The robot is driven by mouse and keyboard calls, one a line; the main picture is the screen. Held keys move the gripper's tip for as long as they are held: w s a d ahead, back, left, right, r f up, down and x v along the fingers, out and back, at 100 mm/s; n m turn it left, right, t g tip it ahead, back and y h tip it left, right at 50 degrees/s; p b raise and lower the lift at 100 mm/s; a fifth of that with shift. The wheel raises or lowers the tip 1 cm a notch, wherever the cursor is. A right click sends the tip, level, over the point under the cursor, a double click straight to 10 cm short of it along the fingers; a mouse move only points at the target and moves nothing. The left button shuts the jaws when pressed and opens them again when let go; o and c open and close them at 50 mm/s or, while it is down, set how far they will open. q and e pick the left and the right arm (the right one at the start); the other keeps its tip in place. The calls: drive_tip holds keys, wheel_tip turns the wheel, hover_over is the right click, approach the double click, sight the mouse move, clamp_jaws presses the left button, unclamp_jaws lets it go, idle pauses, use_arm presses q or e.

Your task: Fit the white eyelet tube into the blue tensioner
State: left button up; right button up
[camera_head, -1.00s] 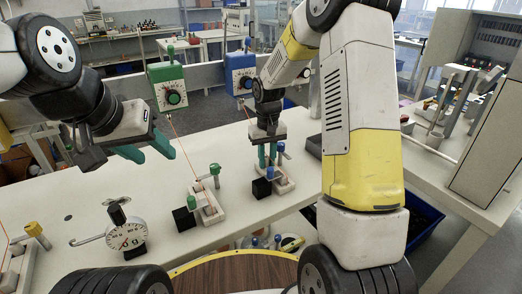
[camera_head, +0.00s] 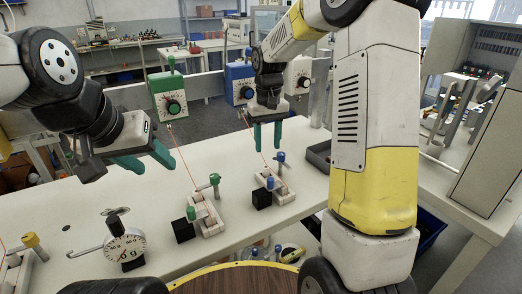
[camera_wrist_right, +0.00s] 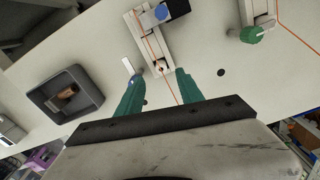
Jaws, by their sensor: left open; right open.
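The blue tensioner (camera_head: 239,80), a box with a dial, stands at the back between a green and a white one. An orange thread runs from it to a pale fixture (camera_head: 283,197) with blue knobs. The fixture also shows in the right wrist view (camera_wrist_right: 147,30), with a small ring-like end on the thread. I cannot make out the white eyelet tube for certain. My right gripper (camera_head: 268,140) is open and empty above the table, behind the fixture; its fingers lie either side of the thread in the wrist view (camera_wrist_right: 160,95). My left gripper (camera_head: 146,162) is open and empty at left.
The green tensioner (camera_head: 170,95) threads to a green-knobbed fixture (camera_head: 208,222). A white tensioner (camera_head: 299,73) stands right of the blue one. A round gauge (camera_head: 124,247), black blocks and a dark tray (camera_head: 318,155) are on the table. The table's left middle is clear.

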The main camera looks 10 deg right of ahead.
drive_tip(key=s+d+r+t+y, duration=0.1)
drive_tip(key=s+d+r+t, duration=0.15)
drive_tip(key=s+r, duration=0.9)
drive_tip(key=s+m+t+y, duration=0.1)
drive_tip(key=s+t, duration=0.2)
drive_tip(key=s, duration=0.9)
drive_tip(key=shift+s+m+t, duration=0.25)
drive_tip(key=shift+m+t, duration=0.05)
drive_tip(key=shift+t, duration=0.05)
drive_tip(key=shift+o, duration=0.6)
